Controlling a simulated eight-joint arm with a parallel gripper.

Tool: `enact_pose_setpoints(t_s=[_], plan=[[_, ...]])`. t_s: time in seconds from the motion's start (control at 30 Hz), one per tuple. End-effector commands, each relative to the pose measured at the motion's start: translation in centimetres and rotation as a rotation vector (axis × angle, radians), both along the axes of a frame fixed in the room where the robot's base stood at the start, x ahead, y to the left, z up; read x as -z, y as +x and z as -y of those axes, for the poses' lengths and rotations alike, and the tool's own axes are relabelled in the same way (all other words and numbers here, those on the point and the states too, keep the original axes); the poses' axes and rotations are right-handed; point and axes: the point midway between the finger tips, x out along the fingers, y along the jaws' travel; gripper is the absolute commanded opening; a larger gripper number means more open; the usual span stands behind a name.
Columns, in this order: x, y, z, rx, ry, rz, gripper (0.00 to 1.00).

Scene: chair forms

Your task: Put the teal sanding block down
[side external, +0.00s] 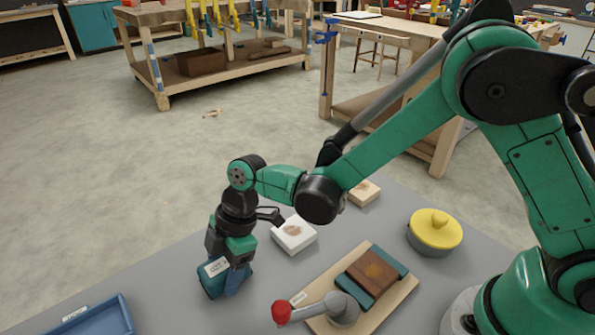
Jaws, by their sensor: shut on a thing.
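The teal sanding block (211,285) has a pale label on its upper part and is held at the left of the grey table. My gripper (229,262) points down and is shut on the block, with the fingers hiding part of it. The block's lower edge is close to the table surface. I cannot tell whether it touches the table.
A blue tray (128,318) lies at lower left. A white block (308,240) and a pale wooden block (366,196) lie behind my gripper. A wooden board (398,297) carries a brown-and-teal block and a grey, red-knobbed tool (343,309). A yellow-topped pot (435,230) stands right.

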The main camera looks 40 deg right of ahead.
Motion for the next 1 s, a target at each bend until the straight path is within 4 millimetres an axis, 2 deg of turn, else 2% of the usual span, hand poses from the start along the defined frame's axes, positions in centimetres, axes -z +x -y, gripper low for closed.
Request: enact_pose_setpoints(t_s=[0.33, 0.37, 0.47, 0.8, 1.0], plan=[[0.3, 0.0, 0.0, 0.0, 0.0, 0.0, 0.03], [0.4, 0.0, 0.0, 0.0, 0.0, 0.0, 0.63], [0.3, 0.0, 0.0, 0.0, 0.0, 0.0, 0.91], [0.2, 0.0, 0.0, 0.0, 0.0, 0.0, 0.91], [-1.7, 0.0, 0.7, 0.001, 0.0, 0.0, 0.91]])
